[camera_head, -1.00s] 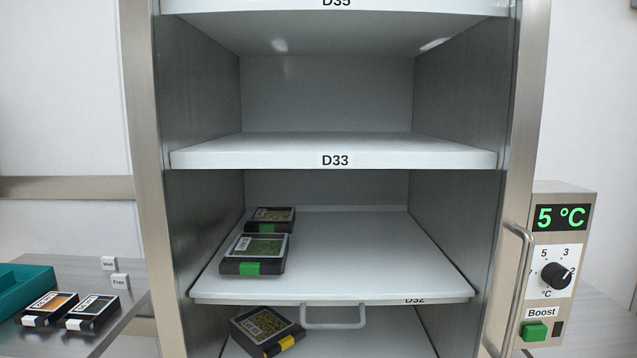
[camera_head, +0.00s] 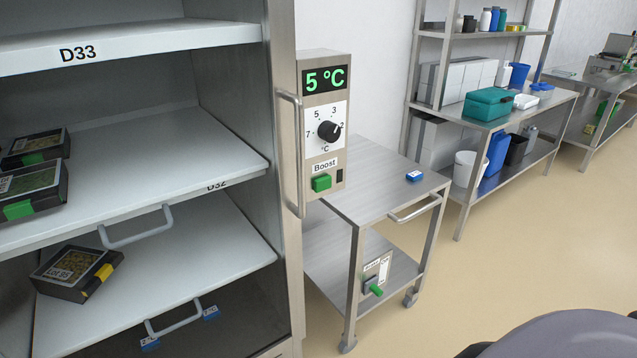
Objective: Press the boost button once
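The green boost button (camera_head: 321,183) sits low on the front of the control box (camera_head: 303,145), under the label "Boost" (camera_head: 325,166). A small dark rectangle is to its right. Above the label are a black dial (camera_head: 328,131) and a green display (camera_head: 325,80) reading 5 °C. The box is on the right side of the shelf cabinet, with a vertical bar handle (camera_head: 291,150) just left of the button. Neither gripper shows in the head view. Part of a grey rounded shape is at the bottom right.
A steel cart (camera_head: 380,175) with a small blue item (camera_head: 414,176) stands right of the control box. Black trays (camera_head: 75,272) lie on the cabinet shelves, and shelf handles (camera_head: 138,229) stick out. Loaded steel shelving (camera_head: 520,120) is behind. The floor (camera_head: 530,245) at right is clear.

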